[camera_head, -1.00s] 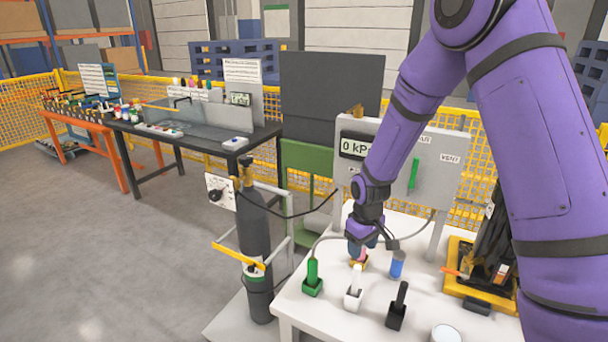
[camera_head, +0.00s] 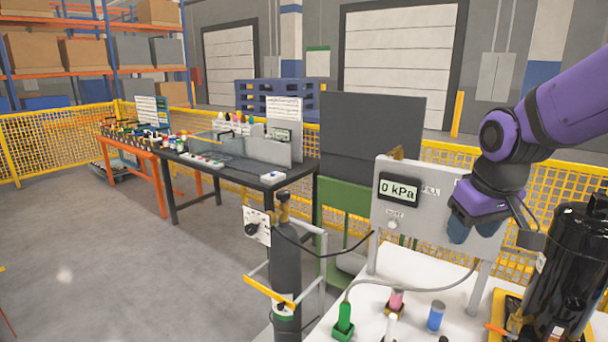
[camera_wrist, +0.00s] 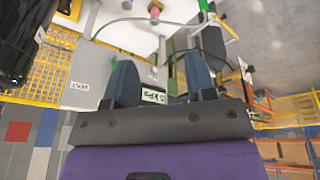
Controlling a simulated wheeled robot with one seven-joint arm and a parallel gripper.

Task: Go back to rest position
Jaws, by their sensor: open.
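My gripper (camera_head: 472,228) is raised in front of the grey panel (camera_head: 384,224) with the "0 kPa" display, above the white table (camera_head: 425,268). In the wrist view its two blue fingers (camera_wrist: 160,82) stand apart with nothing between them. The panel also shows behind the fingers in the wrist view (camera_wrist: 95,75). My purple arm reaches in from the right and hides part of the panel's right side.
On the table stand a green item (camera_head: 344,318), a pink one (camera_head: 396,300) and a blue one (camera_head: 436,316). A black compressor (camera_head: 562,262) stands at right. A gas cylinder (camera_head: 286,262) stands left of the table. The floor (camera_head: 120,270) at left is clear.

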